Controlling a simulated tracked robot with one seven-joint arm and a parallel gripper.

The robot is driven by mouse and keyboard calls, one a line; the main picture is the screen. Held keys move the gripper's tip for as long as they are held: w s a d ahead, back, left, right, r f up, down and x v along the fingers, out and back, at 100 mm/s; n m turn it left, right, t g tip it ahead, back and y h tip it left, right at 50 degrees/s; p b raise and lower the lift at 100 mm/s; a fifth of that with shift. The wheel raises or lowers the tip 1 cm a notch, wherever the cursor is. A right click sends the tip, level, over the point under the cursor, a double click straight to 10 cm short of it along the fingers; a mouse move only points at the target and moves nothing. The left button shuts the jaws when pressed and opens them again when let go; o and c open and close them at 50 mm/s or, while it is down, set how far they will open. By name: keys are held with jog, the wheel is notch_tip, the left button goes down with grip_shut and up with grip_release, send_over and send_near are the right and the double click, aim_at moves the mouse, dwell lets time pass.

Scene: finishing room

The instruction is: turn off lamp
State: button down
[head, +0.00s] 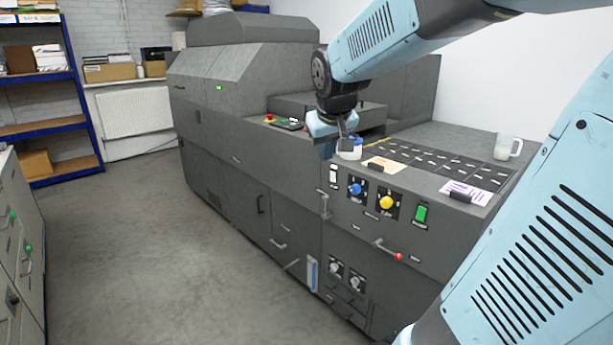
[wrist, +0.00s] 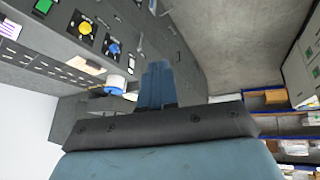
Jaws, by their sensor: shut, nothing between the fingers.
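My gripper (head: 340,146) is in front of the upper edge of the grey machine's control panel (head: 372,222), with its fingers together and empty. Its blue fingers (wrist: 157,86) show side by side in the wrist view. No thing plainly marked as a lamp is in view. The panel has a white rocker switch (head: 333,173) just below the gripper, a blue knob (head: 355,189), a yellow knob (head: 387,202) and a green switch (head: 421,213). The knobs also show in the wrist view, yellow (wrist: 85,28) and blue (wrist: 113,48). The labels are too small to read.
A red-tipped lever (head: 398,257) and a handle (head: 326,206) stick out from the panel. A clear mug (head: 507,147) and paper cards (head: 465,193) lie on the machine top. Blue shelving (head: 68,100) and a grey cabinet (head: 22,230) stand left. The floor between is clear.

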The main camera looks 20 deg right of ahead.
aim_at(331, 174)
jog(key=w+d+f+n, duration=0.1)
jog(key=w+d+f, duration=0.4)
jog(key=w, duration=0.6)
jog(key=w+d+f+h, duration=0.1)
jog(key=w+d+f, duration=0.5)
jog(key=w, duration=0.6)
jog(key=w+d+f+n+h, duration=0.1)
jog(key=w+d+f, duration=0.4)
jog(key=w+f, duration=0.4)
jog(key=w, duration=0.3)
jog(key=shift+d+n+t, duration=0.3)
jog(key=shift+d, duration=0.05)
jog(key=shift+w+f, duration=0.1)
jog(key=shift+f, duration=0.05)
jog(key=w+d+f, duration=0.6)
jog(key=f, duration=0.1)
jog(key=shift+w+d+f, duration=0.15)
jog(key=shift+w, duration=0.05)
jog(key=shift+w+d, duration=0.1)
jog(key=shift+d, duration=0.25)
